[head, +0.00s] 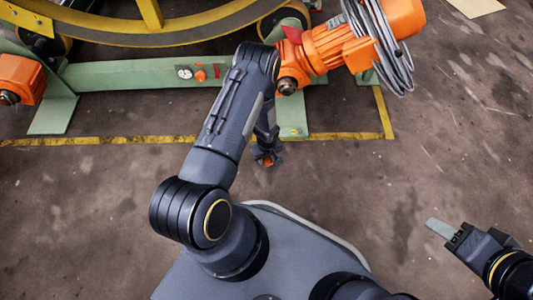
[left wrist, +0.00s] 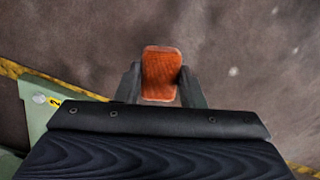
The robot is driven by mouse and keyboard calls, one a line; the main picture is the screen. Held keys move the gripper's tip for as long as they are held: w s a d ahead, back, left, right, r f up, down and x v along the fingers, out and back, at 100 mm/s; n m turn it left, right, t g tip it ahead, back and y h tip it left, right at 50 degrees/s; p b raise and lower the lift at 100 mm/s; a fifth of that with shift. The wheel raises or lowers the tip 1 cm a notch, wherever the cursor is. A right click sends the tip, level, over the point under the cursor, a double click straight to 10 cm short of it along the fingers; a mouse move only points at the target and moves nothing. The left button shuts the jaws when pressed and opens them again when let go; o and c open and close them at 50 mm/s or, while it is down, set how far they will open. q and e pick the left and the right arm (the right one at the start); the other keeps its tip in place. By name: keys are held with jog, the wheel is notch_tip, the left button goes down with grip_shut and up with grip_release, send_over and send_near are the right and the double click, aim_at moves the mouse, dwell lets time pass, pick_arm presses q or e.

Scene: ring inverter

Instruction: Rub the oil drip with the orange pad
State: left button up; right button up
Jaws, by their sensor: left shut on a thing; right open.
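The orange pad (left wrist: 162,72) is between the two fingers of my left gripper (left wrist: 161,85) in the left wrist view. The gripper is shut on it. In the head view my left gripper (head: 266,158) points down beside the green machine foot, and only a small bit of orange shows at its tip. Whether the pad touches the floor I cannot tell. I cannot pick out the oil drip for certain; the floor (head: 420,150) has several dark blotches. My right gripper (head: 440,229) is at the lower right, open and empty.
A green machine frame (head: 130,75) with a yellow-rimmed ring (head: 140,30) stands at the back left. An orange motor (head: 330,50) with a coiled grey cable (head: 385,50) juts out at the top. A yellow floor line (head: 100,141) runs in front. The floor at right is open.

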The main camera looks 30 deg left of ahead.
pick_arm(q)
jog(key=shift+r+p, duration=0.6)
jog(key=shift+r, duration=0.9)
